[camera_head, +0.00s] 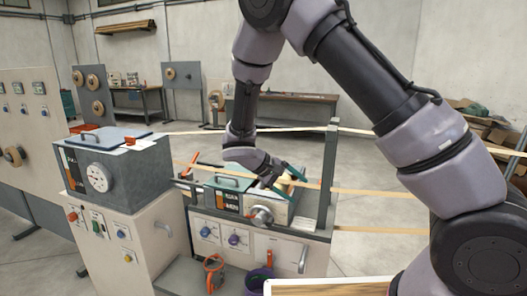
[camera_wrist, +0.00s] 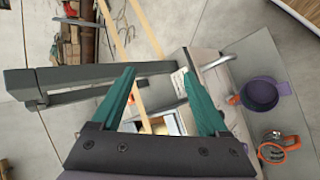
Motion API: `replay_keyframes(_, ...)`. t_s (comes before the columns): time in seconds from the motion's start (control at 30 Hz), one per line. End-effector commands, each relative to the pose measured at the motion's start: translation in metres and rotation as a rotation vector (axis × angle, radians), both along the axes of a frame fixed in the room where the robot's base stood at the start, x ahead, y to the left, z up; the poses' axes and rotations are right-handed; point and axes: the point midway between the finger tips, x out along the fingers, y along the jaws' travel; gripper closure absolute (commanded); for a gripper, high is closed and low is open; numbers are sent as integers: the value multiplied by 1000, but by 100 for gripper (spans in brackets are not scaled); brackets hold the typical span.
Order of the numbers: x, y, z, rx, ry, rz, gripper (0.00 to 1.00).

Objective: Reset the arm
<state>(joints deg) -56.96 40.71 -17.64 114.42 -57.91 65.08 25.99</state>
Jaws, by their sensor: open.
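My gripper (camera_head: 278,179) is at the end of my arm, which arches in from the right in the head view. It hovers over or beside the right part of the winder machine (camera_head: 262,246), close to the grey upright post (camera_head: 327,180). In the wrist view the two green fingers of my gripper (camera_wrist: 168,98) are spread apart with nothing held between them. Part of the machine shows beyond the fingertips. Whether the fingers touch the machine I cannot tell.
Tan strips (camera_head: 385,193) run across the machine past the post. A grey control box (camera_head: 115,172) with a dial stands at left. A purple cup (camera_wrist: 262,94) and an orange-handled item (camera_wrist: 273,149) are below. A wooden-topped surface (camera_head: 325,288) lies in front.

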Motion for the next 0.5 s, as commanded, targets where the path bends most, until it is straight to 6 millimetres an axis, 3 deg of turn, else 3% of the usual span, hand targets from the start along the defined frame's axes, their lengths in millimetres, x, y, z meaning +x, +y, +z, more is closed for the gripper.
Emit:
replay_keyframes(0.03, -1, -13, 20, 73, 3, -63, 22)
replay_keyframes(0.27, -23, -59, 93, 371, 5, -274, 22)
replay_keyframes(0.5, -57, -100, 167, 675, -68, -433, 22)
